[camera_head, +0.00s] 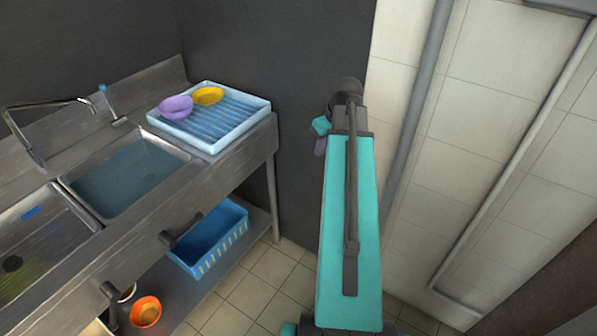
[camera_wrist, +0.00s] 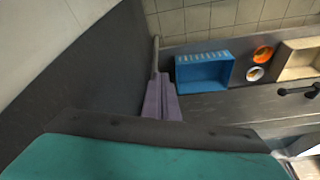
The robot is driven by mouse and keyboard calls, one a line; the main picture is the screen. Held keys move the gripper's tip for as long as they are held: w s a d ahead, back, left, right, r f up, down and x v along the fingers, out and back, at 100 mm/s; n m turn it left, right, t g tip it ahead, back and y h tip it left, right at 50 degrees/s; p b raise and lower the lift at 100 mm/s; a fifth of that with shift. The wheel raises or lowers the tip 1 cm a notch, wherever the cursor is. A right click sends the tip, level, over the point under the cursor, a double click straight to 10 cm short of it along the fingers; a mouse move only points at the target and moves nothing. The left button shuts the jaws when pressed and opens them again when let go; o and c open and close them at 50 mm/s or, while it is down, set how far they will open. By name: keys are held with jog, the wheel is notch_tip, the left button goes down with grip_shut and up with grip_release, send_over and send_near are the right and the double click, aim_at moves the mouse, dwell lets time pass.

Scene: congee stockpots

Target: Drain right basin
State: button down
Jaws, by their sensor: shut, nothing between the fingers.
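The right basin (camera_head: 130,178) in the head view holds cloudy bluish water; its drain hole is not visible. A dark handle (camera_head: 182,232) sticks out below the counter's front edge by this basin. A second dark handle (camera_head: 111,294) is below the left basin (camera_head: 30,245). One dark handle also shows at the right of the wrist view (camera_wrist: 298,90); I cannot tell which it is. My gripper (camera_head: 320,146) is far right of the sink, partly hidden by my arm. Its purple fingers (camera_wrist: 160,98) are shut and empty, touching no handle.
A blue-white tray (camera_head: 245,122) with purple bowls (camera_head: 176,107) and a yellow bowl (camera_head: 208,95) stands right of the basin. Below are a blue crate (camera_head: 210,240) and an orange bowl (camera_head: 146,311). A tap (camera_head: 45,105) rises behind. Dark and tiled walls stand close.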

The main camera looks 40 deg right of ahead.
jog(key=d+r, duration=0.1)
jog(key=s+d+r, duration=0.1)
jog(key=r, duration=0.1)
jog(key=d+r, duration=0.1)
jog(key=shift+s+r, duration=0.3)
jog(key=shift+s, duration=0.05)
